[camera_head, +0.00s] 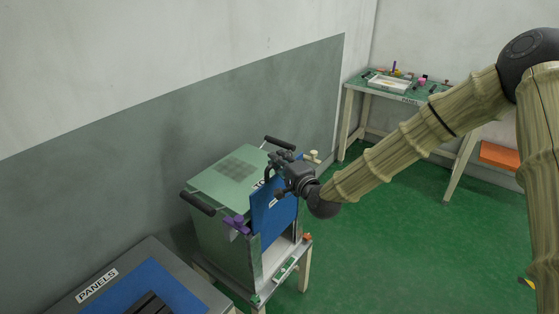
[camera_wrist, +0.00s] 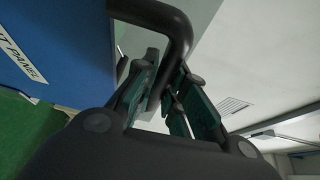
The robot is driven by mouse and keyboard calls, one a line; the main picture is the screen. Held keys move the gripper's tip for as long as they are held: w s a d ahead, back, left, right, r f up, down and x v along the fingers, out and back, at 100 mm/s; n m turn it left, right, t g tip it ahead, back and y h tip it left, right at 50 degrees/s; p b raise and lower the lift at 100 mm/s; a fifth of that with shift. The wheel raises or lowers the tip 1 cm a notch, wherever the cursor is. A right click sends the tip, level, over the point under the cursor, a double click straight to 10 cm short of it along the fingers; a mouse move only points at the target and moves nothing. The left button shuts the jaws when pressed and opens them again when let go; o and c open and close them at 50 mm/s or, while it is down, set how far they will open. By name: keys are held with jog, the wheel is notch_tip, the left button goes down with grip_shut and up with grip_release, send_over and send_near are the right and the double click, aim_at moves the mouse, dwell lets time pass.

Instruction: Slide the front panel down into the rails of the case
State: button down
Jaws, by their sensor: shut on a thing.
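The case (camera_head: 222,190) is a green box with black handles on top, standing on a small stand with its front side open. The blue front panel (camera_head: 272,212) is upright at the front of the case, covering the upper part of the opening. Its top rises above the case's front edge. My gripper (camera_head: 281,168) is at the panel's top, shut on its black handle (camera_wrist: 179,30). In the wrist view the fingers (camera_wrist: 165,95) are around the handle, and the blue panel (camera_wrist: 62,45) with a white label is at left. Whether the panel's edges sit in the rails cannot be told.
A purple clamp-like part (camera_head: 237,225) is at the case's front left corner and a cream knob (camera_head: 313,156) at its right. A table labelled PANELS (camera_head: 98,286) stands at lower left. A green-topped bench (camera_head: 420,92) with a tray is at the back. Green floor is clear at right.

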aim_at(280, 185)
notch_tip(280, 185, down, 10)
jog(key=b, duration=0.6)
jog(key=shift+b, duration=0.4)
dwell(4.2)
jog(key=shift+r, duration=0.3)
